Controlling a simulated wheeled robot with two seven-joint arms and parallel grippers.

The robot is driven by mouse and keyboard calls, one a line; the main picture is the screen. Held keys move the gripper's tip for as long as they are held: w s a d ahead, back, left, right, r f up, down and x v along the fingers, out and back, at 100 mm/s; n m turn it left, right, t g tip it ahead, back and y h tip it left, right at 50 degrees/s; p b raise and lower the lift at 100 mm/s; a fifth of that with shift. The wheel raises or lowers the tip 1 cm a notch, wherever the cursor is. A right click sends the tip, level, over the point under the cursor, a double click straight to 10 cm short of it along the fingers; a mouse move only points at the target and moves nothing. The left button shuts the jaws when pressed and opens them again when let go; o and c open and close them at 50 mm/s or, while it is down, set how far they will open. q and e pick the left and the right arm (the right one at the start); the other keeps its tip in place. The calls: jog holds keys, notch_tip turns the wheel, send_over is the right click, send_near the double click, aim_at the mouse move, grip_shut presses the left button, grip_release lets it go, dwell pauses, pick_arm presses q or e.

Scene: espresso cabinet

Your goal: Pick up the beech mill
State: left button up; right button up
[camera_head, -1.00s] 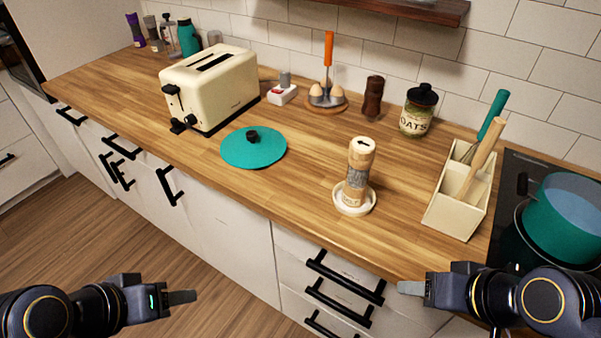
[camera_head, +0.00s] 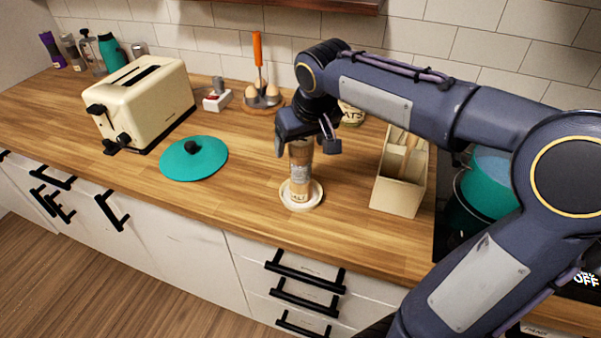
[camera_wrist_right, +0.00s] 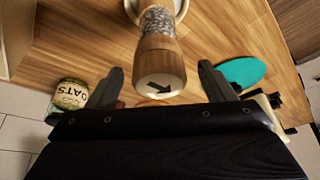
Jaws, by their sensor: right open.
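The beech mill (camera_head: 300,178) stands upright on a small round white dish (camera_head: 301,203) on the wooden counter. Its lower body shows in the head view; its top is partly hidden by my right gripper (camera_head: 307,148). That gripper is above the mill, with its fingers spread to either side of the mill's upper part. In the right wrist view the mill's wooden cap with a black arrow (camera_wrist_right: 159,73) lies between the two open fingers (camera_wrist_right: 160,85), with a gap on each side. My left gripper is not in the head view.
A teal lid (camera_head: 194,160) and a cream toaster (camera_head: 142,103) are to the left. A cream utensil holder (camera_head: 400,184) stands to the right, beside a teal pot (camera_head: 488,180) on the hob. An oats jar (camera_head: 351,115) is behind my right arm.

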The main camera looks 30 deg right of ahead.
jog(key=shift+x, duration=1.5)
jog(key=shift+r, duration=0.15)
grip_shut()
